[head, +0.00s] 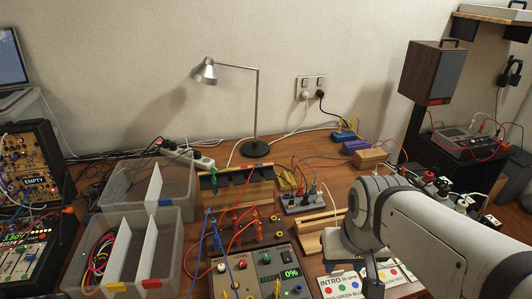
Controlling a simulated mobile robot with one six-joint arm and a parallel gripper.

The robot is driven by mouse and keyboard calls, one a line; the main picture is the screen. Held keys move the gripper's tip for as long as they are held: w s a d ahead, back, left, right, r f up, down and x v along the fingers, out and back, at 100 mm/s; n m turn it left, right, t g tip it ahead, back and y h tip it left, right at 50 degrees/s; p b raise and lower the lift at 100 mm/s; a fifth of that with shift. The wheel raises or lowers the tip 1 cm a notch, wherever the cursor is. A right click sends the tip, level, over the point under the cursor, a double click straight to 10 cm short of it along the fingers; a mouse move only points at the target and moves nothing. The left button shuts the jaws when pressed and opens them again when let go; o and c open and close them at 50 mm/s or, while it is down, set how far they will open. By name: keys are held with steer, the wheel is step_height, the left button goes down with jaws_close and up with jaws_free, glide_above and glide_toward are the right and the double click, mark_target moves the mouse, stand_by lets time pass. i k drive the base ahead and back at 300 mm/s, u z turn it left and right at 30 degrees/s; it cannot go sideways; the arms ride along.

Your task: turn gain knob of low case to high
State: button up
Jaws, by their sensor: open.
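Which case is the low case, and which knob is gain, I cannot tell; the labels are too small. At the left edge, a lower panel (18,250) with a green display and sliders sits below an upper panel (32,165) reading "EMPTY", with many small knobs. My gripper (372,278) shows only in part, low beneath my arm, right of the flat case and apart from it. It is open; its fingertips are mostly hidden.
Clear bins with dividers and cables (125,250) stand left of the flat case. Patch cables and a wooden rack (240,190) lie behind it. Printed cards (340,286) lie to its right. A lamp (255,110) and a speaker (433,72) stand farther back.

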mark_target(267, 260)
steer(key=u, duration=0.5)
steer(key=k, duration=0.5)
steer(key=u, duration=0.25)
steer(key=i, duration=0.65)
steer(key=z, duration=0.25)
